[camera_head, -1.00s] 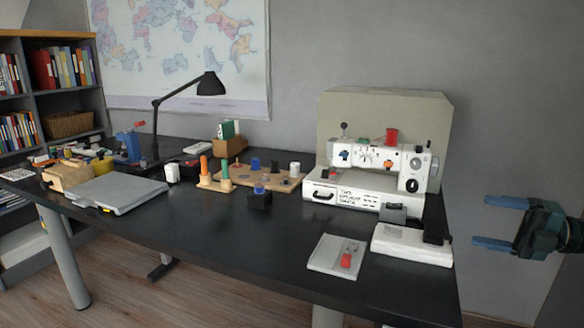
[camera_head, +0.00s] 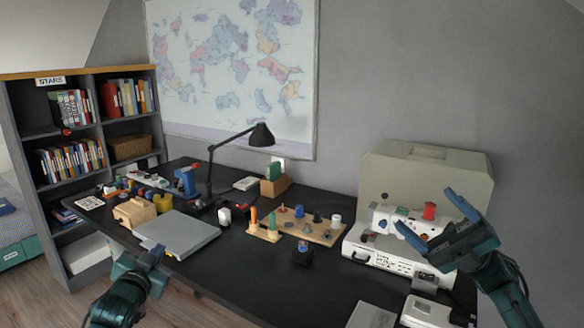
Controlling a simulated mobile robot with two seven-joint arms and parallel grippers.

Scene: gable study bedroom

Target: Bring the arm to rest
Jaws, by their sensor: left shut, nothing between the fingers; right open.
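My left gripper (camera_head: 143,258) shows at the lower left, shut and empty, in front of the near edge of the black desk (camera_head: 240,268). In the picture it stands just by the grey flat slab (camera_head: 180,234). My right gripper (camera_head: 426,208) is at the right, its blue fingers spread and nothing between them. It appears in front of the white sewing machine (camera_head: 375,253) and hides part of it.
A black desk lamp (camera_head: 261,136), a pegboard (camera_head: 322,236) and a small dark block (camera_head: 302,256) stand on the desk. A bookshelf (camera_head: 45,129) is at the left. The desk's front middle is mostly clear.

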